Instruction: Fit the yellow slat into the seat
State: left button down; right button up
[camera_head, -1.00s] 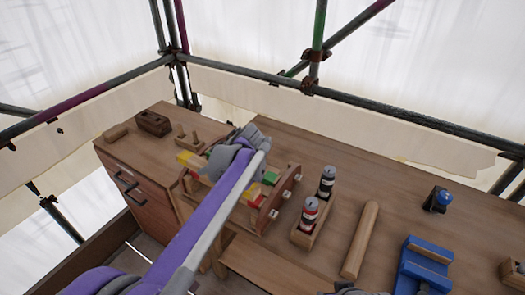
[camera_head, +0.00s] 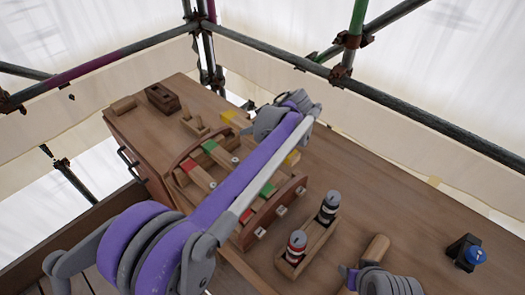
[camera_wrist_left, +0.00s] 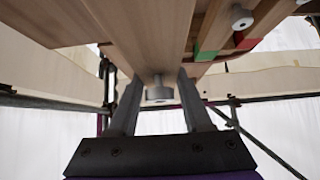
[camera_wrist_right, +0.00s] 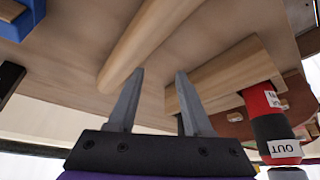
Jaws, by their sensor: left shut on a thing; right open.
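The yellow slat shows in the head view as a yellow end (camera_head: 229,117) left of my left gripper (camera_head: 276,126) and another yellow patch (camera_head: 293,158) below it. The gripper hides its middle. In the left wrist view, my left gripper (camera_wrist_left: 160,88) is shut around a grey knob (camera_wrist_left: 160,94) under a wooden slat. The curved-sided wooden frame (camera_head: 297,184) holds slats with red and green ends; my left arm covers part of it. I cannot make out the seat for the yellow slat. My right gripper (camera_wrist_right: 160,85) is open and empty, below the wooden roller (camera_wrist_right: 150,38).
Two canisters (camera_head: 297,243) stand in a wooden holder (camera_head: 318,243) right of the frame. A pegged block (camera_head: 194,123) and a dark wooden block (camera_head: 162,97) lie at the back left.

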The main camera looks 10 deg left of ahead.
jog(key=shift+s+a+f, duration=0.15)
jog(key=shift+s+f, duration=0.05)
jog(key=shift+s, duration=0.05)
pick_arm(q)
jog(key=shift+s+a+f, duration=0.1)
jog(key=shift+f, duration=4.6)
pick_arm(e)
jog(key=shift+f, duration=0.15)
pick_arm(q)
jog(key=shift+c, duration=1.6)
grip_release()
jog(key=v, duration=1.2)
jog(key=shift+r, duration=0.1)
pick_arm(e)
jog(key=shift+w+r, duration=0.1)
jog(key=shift+r, duration=0.1)
